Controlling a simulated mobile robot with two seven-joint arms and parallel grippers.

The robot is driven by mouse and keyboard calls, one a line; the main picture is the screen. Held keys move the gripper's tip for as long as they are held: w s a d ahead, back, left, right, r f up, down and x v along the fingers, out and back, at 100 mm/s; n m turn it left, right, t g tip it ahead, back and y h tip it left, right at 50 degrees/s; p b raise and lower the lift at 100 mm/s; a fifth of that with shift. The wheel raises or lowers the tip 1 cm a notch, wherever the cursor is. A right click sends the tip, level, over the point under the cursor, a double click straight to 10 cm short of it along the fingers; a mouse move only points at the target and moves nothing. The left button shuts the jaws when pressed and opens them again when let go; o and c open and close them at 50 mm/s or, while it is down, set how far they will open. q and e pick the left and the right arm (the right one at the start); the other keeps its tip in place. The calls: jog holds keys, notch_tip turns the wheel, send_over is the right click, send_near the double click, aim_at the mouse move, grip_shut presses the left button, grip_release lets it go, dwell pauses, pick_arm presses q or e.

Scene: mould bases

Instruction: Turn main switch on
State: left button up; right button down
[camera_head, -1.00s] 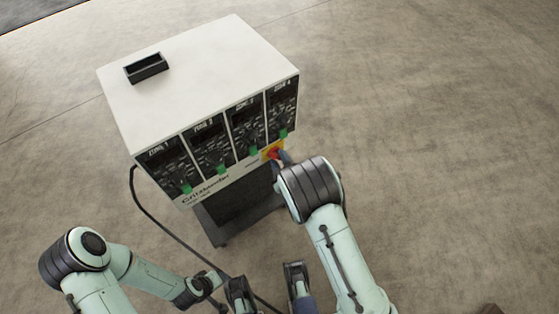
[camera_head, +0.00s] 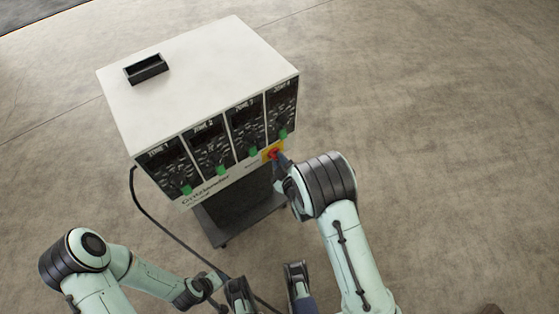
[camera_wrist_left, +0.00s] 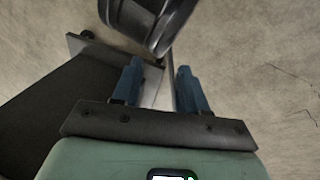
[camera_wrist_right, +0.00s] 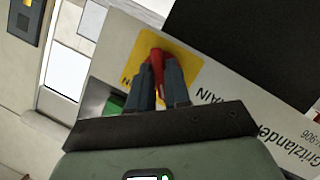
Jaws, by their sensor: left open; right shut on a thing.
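The main switch is a red knob (camera_wrist_right: 157,62) on a yellow plate (camera_wrist_right: 184,64) on the lower right of the cabinet front. In the head view the yellow plate (camera_head: 271,150) shows just beyond my right gripper (camera_head: 279,160). In the right wrist view my right gripper (camera_wrist_right: 160,88) is shut on the red knob, one blue finger on each side of it. The knob stands tilted on its plate, and lettering beside it is partly covered. My left gripper (camera_wrist_left: 158,85) is open and empty, low in front of the cabinet.
The white cabinet (camera_head: 200,75) has several dark zone panels with green switches and a black tray (camera_head: 146,68) on top. It stands on a dark wheeled base (camera_head: 236,217). A black cable (camera_head: 146,217) runs down its left side. The floor right is clear.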

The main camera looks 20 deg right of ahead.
pick_arm(q)
jog(key=shift+t+y, duration=0.3)
jog(key=shift+t, duration=0.2)
jog(key=shift+w+a+f+b, duration=0.5)
jog(key=shift+w+f+b, duration=0.15)
jog(key=shift+w+f, duration=0.15)
jog(key=shift+w+a+f+b, duration=0.5)
jog(key=shift+w+f+b, duration=0.15)
jog(key=shift+w, duration=0.1)
pick_arm(e)
jog(key=shift+w+d+m+g+y, duration=0.15)
jog(key=shift+m+g+y, duration=0.25)
jog(key=shift+m+y, duration=1.1)
jog(key=shift+s+d+m+g+y, duration=0.15)
jog(key=shift+m+g+y, duration=0.5)
jog(key=shift+m, duration=1.5)
jog(key=shift+w+d+m+g+y, duration=0.15)
jog(key=shift+m+y, duration=1.2)
jog(key=shift+m, duration=0.5)
jog(key=c, duration=1.2)
grip_release()
jog(key=shift+o, duration=0.2)
